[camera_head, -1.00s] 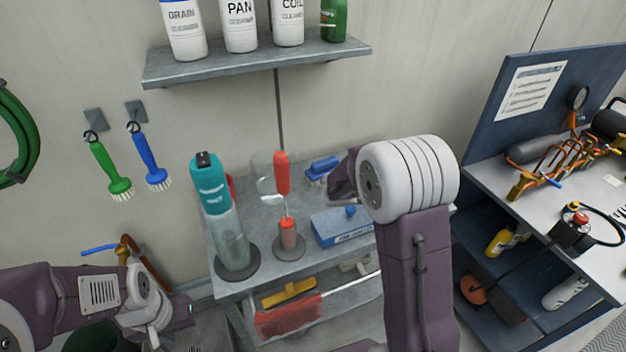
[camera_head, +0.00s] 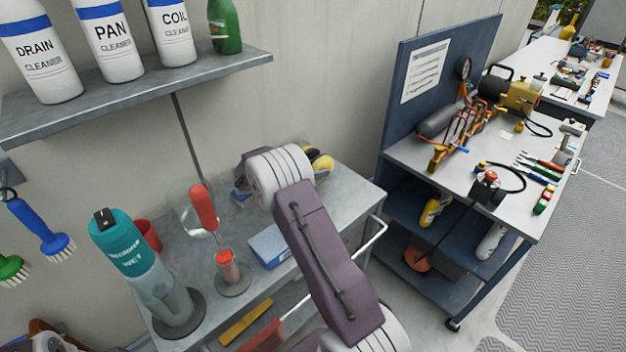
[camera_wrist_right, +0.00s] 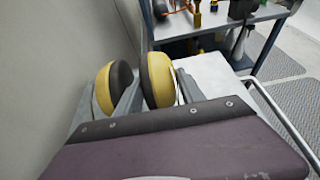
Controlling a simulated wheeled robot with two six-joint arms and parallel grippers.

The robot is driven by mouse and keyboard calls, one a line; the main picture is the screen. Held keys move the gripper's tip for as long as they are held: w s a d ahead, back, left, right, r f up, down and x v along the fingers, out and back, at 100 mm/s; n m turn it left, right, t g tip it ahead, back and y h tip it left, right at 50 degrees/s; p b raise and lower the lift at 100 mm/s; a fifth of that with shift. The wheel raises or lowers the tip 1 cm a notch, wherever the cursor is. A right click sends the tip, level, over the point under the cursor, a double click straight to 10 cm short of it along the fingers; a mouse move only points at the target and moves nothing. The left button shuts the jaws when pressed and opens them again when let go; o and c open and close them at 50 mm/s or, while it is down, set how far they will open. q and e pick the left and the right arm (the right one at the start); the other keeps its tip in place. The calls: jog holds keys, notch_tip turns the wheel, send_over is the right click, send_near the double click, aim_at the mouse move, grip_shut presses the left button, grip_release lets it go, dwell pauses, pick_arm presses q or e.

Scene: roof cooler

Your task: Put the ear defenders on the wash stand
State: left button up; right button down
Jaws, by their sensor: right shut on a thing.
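The yellow and black ear defenders (camera_head: 320,163) show partly behind my right wrist in the head view, at the back right of the wash stand (camera_head: 342,203). In the right wrist view, one ear cup (camera_wrist_right: 106,88) is left of the fingers and the other cup is between them. My right gripper (camera_wrist_right: 157,84) is shut on the ear defenders. In the head view its fingers are hidden by my wrist. I cannot tell whether the ear defenders touch the grey top. My left gripper is not in view.
A teal bottle-like cleaner (camera_head: 150,270), a red-handled tool in a holder (camera_head: 229,265), a red cup (camera_head: 147,235) and a blue box (camera_head: 269,246) stand on the wash stand. A shelf with bottles (camera_head: 140,82) hangs above. A blue workbench (camera_head: 470,160) stands right. The stand's right end looks clear.

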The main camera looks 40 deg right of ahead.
notch_tip(320, 180, down, 4)
jog(key=shift+w+f, duration=0.1)
jog(key=c, duration=0.7)
grip_release()
jog(key=shift+a+r, duration=0.15)
jog(key=shift+r, duration=0.05)
jog(key=v, duration=0.7)
jog(key=shift+a, duration=0.2)
